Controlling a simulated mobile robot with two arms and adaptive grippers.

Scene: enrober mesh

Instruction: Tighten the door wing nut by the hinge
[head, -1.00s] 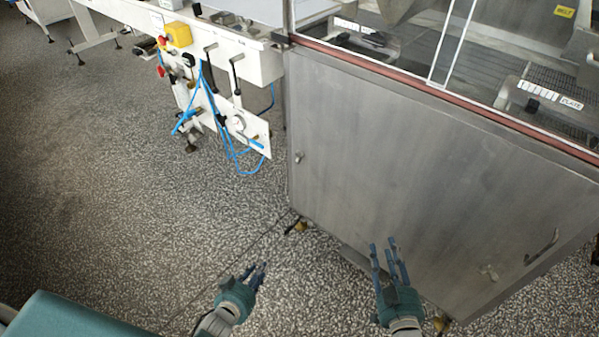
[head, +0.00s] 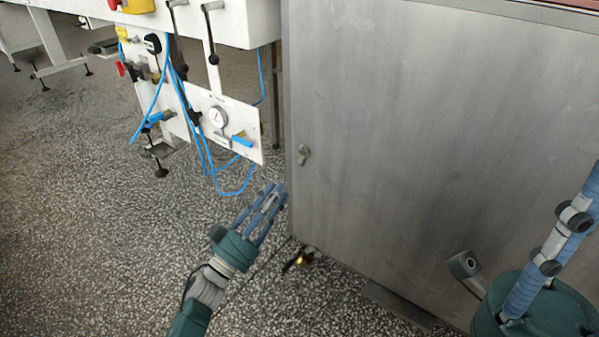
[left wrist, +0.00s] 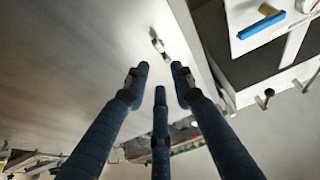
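A small metal wing nut (head: 304,154) sits on the grey steel door (head: 400,130), close to its left edge. In the left wrist view the wing nut (left wrist: 158,44) shows just beyond the fingertips, near the panel's edge. My left gripper (head: 272,194) is below and left of the nut, with its three fingers pointing up toward it. The wrist view shows these fingertips (left wrist: 160,75) spread apart with nothing between them. My right gripper (head: 520,238) is close to the camera at the lower right, with its fingers wide apart and empty. No hinge can be made out.
Left of the door, a white panel (head: 238,112) carries a gauge (head: 217,117), blue hoses (head: 205,165) and levers. A brass-coloured foot part (head: 304,258) is under the door's lower left corner.

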